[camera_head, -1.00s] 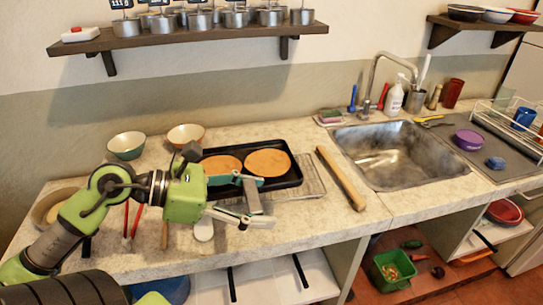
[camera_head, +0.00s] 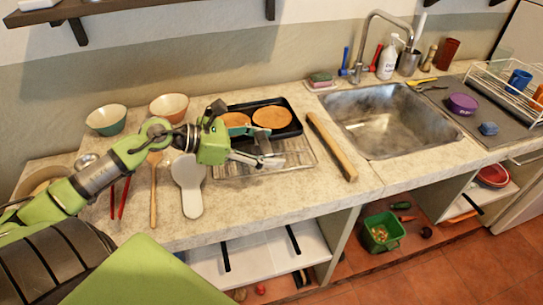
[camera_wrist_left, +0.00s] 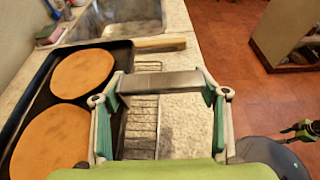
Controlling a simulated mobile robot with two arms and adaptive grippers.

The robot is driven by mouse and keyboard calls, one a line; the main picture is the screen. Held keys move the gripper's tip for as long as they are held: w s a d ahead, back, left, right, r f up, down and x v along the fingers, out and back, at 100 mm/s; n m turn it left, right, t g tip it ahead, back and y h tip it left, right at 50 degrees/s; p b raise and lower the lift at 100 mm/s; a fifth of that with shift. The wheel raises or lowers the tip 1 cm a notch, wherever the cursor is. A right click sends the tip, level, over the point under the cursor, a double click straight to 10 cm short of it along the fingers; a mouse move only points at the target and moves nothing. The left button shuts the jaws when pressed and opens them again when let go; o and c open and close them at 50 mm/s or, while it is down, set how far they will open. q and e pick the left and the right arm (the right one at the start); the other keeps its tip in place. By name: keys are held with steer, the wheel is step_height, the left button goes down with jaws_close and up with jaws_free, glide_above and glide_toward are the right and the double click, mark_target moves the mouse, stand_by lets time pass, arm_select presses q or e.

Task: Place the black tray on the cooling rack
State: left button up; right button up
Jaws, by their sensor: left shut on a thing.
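The black tray (camera_head: 292,125) lies at the back of the counter with two round tan cakes (camera_head: 272,117) on it. The wire cooling rack (camera_head: 285,160) shows in front of and to the right of the tray; the overlap is partly hidden. My left gripper (camera_head: 268,150) is just in front of the tray. The tray's rim (camera_wrist_left: 126,62) passes beside the left finger there, and rack wires (camera_wrist_left: 142,125) show below.
A wooden bar (camera_head: 331,146) lies right of the rack, before the sink (camera_head: 390,120). Two bowls (camera_head: 106,120) stand left of the tray. A white paddle (camera_head: 190,182) and wooden utensil (camera_head: 153,180) lie at the front left. Clear counter lies right of the wooden bar.

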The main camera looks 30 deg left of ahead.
arm_select(q)
steer(key=w+f, duration=0.3)
steer(key=shift+a+f, duration=0.15)
steer(key=shift+a, duration=0.2)
step_height(320, 180, down, 2)
steer(key=shift+f+p, duration=0.2)
steer(key=shift+p, duration=0.35)
steer(key=shift+f, duration=0.4)
steer(key=o, duration=1.4)
steer(key=shift+c, duration=0.2)
steer(key=shift+s, duration=0.1)
steer(key=b+v, duration=0.2)
steer(key=v, duration=1)
steer(key=shift+f, duration=0.1)
